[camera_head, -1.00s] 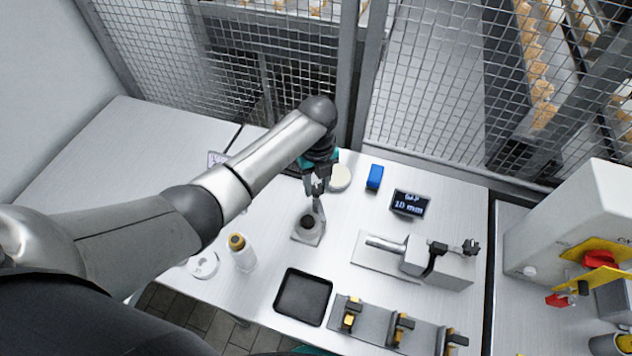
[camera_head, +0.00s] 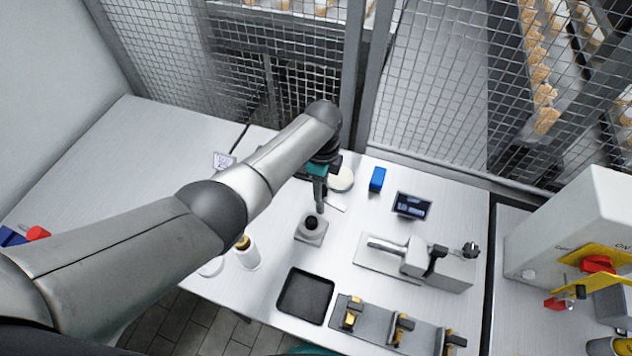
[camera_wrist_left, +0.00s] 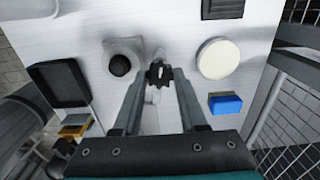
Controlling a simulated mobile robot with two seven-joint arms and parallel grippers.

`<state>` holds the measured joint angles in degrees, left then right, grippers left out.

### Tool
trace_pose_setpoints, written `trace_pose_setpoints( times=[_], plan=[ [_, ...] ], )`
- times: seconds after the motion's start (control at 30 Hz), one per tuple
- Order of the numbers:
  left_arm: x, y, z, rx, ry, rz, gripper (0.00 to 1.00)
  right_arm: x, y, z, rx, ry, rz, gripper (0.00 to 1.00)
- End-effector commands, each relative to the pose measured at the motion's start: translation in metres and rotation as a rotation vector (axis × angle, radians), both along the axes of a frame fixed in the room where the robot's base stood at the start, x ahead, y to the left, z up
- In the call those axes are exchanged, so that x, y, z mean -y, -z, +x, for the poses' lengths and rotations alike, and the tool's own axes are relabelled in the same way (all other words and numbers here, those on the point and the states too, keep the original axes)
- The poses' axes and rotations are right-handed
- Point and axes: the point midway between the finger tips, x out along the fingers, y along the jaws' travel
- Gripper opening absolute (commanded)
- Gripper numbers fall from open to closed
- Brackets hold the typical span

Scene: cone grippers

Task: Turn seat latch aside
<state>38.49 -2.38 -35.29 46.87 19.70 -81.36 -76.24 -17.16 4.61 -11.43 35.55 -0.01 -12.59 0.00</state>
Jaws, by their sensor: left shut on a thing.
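My left gripper (camera_head: 320,209) reaches down just behind the seat.
A metal fixture (camera_head: 414,258) stands at right.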

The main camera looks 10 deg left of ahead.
Motion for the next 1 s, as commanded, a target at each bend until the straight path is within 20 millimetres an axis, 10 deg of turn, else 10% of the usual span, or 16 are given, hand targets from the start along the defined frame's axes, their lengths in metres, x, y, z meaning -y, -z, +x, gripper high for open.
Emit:
trace_pose_setpoints(
  times=[0.97, 1.0],
  plan=[
    [-0.0011, -0.0001, 0.0006, 0.000, -0.214, 0.002, 0.00, 0.0001, -0.0093, -0.0007, -0.002, -0.001, -0.001, 0.50],
    [-0.0011, -0.0001, 0.0006, 0.000, -0.214, 0.002, 0.46, 0.0001, -0.0093, -0.0007, -0.002, -0.001, -0.001, 0.50]
  ],
)
